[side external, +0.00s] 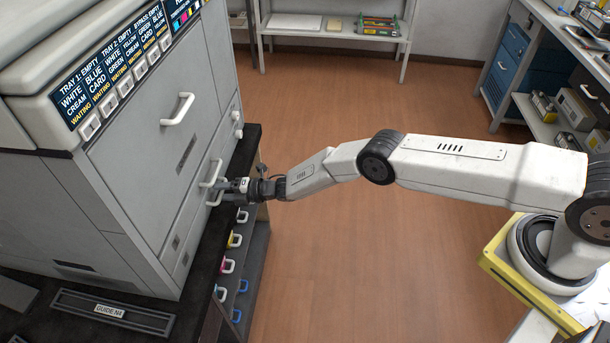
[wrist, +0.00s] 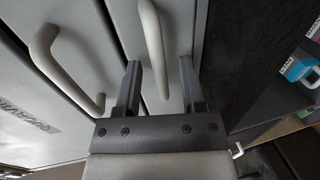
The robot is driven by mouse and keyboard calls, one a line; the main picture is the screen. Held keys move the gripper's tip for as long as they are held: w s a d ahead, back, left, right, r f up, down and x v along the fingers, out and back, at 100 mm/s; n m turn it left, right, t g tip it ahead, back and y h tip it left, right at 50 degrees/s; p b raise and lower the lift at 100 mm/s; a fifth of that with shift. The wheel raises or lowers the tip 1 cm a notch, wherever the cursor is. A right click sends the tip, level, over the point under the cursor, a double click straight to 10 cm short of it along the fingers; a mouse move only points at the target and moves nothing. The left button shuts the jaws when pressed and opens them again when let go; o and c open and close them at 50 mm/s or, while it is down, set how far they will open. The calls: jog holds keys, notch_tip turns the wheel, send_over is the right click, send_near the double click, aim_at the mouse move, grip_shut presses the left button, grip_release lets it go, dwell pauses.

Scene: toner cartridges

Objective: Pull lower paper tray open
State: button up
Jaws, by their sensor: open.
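The grey printer has two stacked tray fronts with pale bar handles: the upper tray handle (side external: 210,174) and the lower tray handle (side external: 215,197). The lower tray (side external: 188,224) looks closed, flush with the body. My gripper (side external: 226,188) is at the lower handle and partly hides it. In the wrist view, the lower handle (wrist: 152,40) runs between the open fingers of my gripper (wrist: 159,65), with a gap on each side. The upper tray handle (wrist: 48,62) lies left of the fingers there. Contact with the handle cannot be made out.
A large door handle (side external: 178,108) and a status panel (side external: 115,75) are above the trays. The printer stands on a dark counter (side external: 100,312). Coloured cartridge handles (side external: 227,266) show on shelves below. The wooden floor (side external: 330,265) is clear in front.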

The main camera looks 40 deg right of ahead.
grip_shut()
dwell(1.4)
